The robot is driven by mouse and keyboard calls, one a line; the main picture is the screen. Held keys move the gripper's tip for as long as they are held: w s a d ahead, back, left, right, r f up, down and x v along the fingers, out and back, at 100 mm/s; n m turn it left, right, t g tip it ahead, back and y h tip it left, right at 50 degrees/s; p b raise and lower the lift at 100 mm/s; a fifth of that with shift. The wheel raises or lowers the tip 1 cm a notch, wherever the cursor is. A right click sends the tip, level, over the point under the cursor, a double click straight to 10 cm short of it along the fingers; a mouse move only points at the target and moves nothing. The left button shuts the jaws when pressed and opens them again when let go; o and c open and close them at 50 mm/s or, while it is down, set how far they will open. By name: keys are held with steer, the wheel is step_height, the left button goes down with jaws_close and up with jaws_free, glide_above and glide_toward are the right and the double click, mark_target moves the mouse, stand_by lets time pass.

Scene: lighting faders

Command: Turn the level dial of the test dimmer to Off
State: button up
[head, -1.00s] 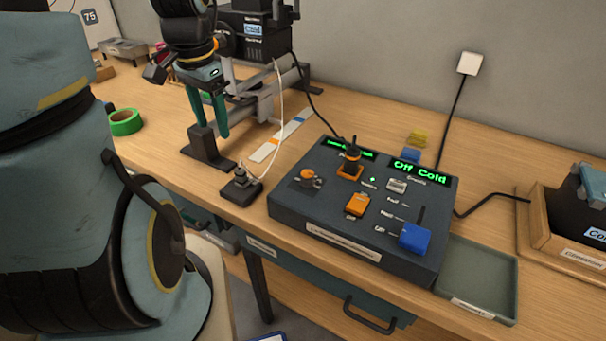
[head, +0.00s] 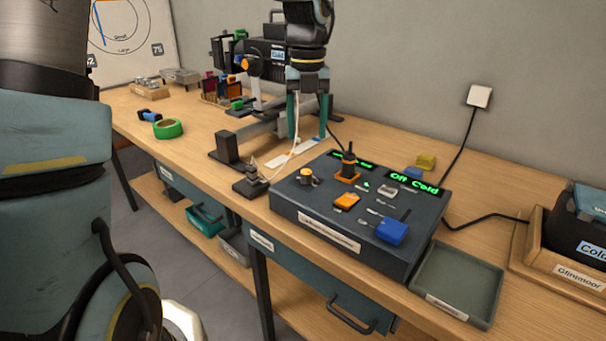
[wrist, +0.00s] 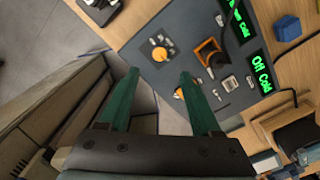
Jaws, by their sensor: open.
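The dark control console (head: 335,240) stands on the table. It carries a small orange-topped dial (head: 308,177) at its left; the dial also shows in the wrist view (wrist: 160,53). A taller black knob on an orange base (head: 348,168) stands behind it. A small black unit with a metal top (head: 251,184) sits left of the console, with a pale cable. I cannot read which control is the test dimmer's level dial. A green display (head: 414,184) reads "Off Cold". My gripper (head: 308,135) is open and empty, pointing down above the table behind the console; it also shows in the wrist view (wrist: 158,72).
An orange switch (head: 347,201) and blue slider cap (head: 390,232) are on the console. A grey tray (head: 456,282) lies right of it, then a wooden-edged stand (head: 530,250). A lamp rig (head: 262,60) is behind. Green tape (head: 168,128) lies left.

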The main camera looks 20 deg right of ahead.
mark_target(306, 171)
step_height(306, 171, down, 10)
steer(key=shift+f+p, duration=0.1)
steer(key=shift+p, duration=0.5)
jaws_close()
stand_by(0.4)
